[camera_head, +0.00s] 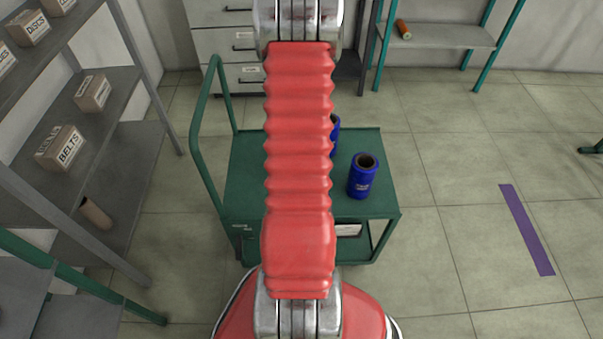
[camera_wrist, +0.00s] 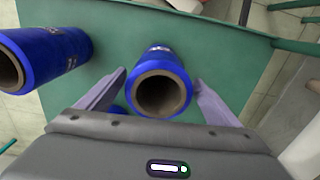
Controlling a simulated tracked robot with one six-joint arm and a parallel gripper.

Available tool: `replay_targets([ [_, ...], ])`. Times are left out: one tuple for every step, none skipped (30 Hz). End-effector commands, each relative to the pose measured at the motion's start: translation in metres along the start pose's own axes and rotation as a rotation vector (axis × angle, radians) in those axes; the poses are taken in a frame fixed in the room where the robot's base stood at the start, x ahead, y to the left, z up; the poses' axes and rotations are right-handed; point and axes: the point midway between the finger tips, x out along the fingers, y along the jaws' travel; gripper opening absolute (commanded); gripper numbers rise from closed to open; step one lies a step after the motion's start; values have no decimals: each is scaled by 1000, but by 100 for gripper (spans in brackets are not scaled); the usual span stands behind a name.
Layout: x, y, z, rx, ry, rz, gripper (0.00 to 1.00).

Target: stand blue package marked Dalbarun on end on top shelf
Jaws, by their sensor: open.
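Blue cylindrical packages with hollow brown cores are on the green cart. In the head view one (camera_head: 363,177) stands upright on the cart top, and another (camera_head: 335,137) is mostly hidden behind my arm. In the wrist view a blue package (camera_wrist: 160,62) stands end-up between the fingers of my open gripper (camera_wrist: 159,82), with no clear contact. A second blue package (camera_wrist: 52,55) is at the left, and a bit of blue (camera_wrist: 116,110) shows below the left finger. Their labels are too small to read, so I cannot tell which is marked Dalbarun. My gripper is hidden in the head view.
The green cart (camera_head: 245,185) has a raised handle at its left. Grey shelving (camera_head: 115,95) at the left holds labelled boxes, including a Belts box (camera_head: 62,148), and a brown roll (camera_head: 96,213). A teal-framed rack (camera_head: 450,36) with an orange roll (camera_head: 403,29) stands at the back right. Floor at right is mostly clear.

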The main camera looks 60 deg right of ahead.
Motion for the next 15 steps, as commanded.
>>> replay_targets([
  [-8,0,-1,0,4,0,85],
  [-12,0,-1,0,4,0,85],
  [-18,0,-1,0,3,0,85],
  [-23,0,-1,0,5,0,85],
  [-27,0,-1,0,4,0,85],
  [-33,0,-1,0,3,0,85],
  [-37,0,-1,0,5,0,85],
  [-42,0,-1,0,4,0,85],
  [-48,0,-1,0,4,0,85],
  [-52,0,-1,0,5,0,85],
  [-57,0,-1,0,4,0,85],
  [-62,0,-1,0,3,0,85],
  [-67,0,-1,0,4,0,85],
  [-71,0,-1,0,4,0,85],
  [-76,0,-1,0,3,0,85],
])
